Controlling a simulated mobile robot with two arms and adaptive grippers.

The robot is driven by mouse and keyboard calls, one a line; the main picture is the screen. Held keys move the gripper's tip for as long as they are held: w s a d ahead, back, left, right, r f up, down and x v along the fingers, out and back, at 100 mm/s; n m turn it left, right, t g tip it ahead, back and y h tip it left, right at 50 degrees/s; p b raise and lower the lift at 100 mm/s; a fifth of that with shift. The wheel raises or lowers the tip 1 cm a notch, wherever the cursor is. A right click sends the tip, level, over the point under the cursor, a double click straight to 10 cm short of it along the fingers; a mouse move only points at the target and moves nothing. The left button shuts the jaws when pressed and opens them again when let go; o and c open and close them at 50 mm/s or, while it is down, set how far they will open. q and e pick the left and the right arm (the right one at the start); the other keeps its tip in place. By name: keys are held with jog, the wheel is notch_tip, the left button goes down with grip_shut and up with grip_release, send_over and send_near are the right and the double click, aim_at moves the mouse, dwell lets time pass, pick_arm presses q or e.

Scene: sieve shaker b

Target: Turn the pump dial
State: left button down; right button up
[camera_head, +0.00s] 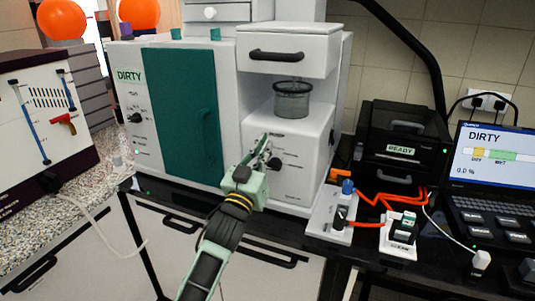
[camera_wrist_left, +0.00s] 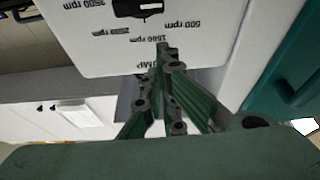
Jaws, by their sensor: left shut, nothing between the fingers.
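The pump dial (camera_head: 274,163) is a black knob on the white front panel below the glass jar in the head view. In the left wrist view the dial (camera_wrist_left: 137,8) is cut by the top edge, with rpm labels upside down around it. My left gripper (camera_head: 266,142) is in front of this panel, its fingertips close to the dial and slightly up-left of it in the head view. In the wrist view its fingers (camera_wrist_left: 163,50) are together and empty, apart from the dial in the picture. Part of the panel's label is hidden behind the fingers. My right gripper is not in view.
A glass jar (camera_head: 292,101) stands above the panel. A teal door (camera_head: 180,115) and a second black knob (camera_head: 134,117) are at left. A small box with knobs (camera_head: 338,215), orange cables (camera_head: 375,205) and a laptop (camera_head: 490,165) reading DIRTY are at right.

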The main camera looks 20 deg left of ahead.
pick_arm(q)
jog(key=r+b+v, duration=0.1)
jog(key=b+v, duration=0.2)
jog(key=v, duration=0.6)
jog(key=s+d+f+g, duration=0.1)
jog(key=s+f+g, duration=0.45)
jog(key=f, duration=0.65)
jog(key=s+f+g, duration=0.5)
jog(key=s+f, duration=0.2)
jog(key=f, duration=0.5)
jog(key=s+d+f+m+g, duration=0.1)
jog(key=s+f+g, duration=0.35)
jog(key=s, duration=0.65)
jog(key=s+d+f+m+g, duration=0.1)
jog(key=s+d+f+g, duration=0.15)
jog(key=s+f, duration=0.55)
jog(key=s+f+g, duration=0.1)
jog(key=s+f, duration=0.1)
jog(key=f, duration=1)
jog(key=s+f+g, duration=0.1)
jog(key=s+f, duration=0.1)
jog(key=f, duration=1)
jog(key=s+a+f, duration=0.1)
jog(key=s+f, duration=0.7)
jog(key=s+a+f+g, duration=0.1)
jog(key=s+a+f, duration=0.1)
jog(key=s+f, duration=0.6)
jog(key=shift+s+a+m, duration=0.25)
jog(key=shift+s+m, duration=0.05)
jog(key=shift+s, duration=0.2)
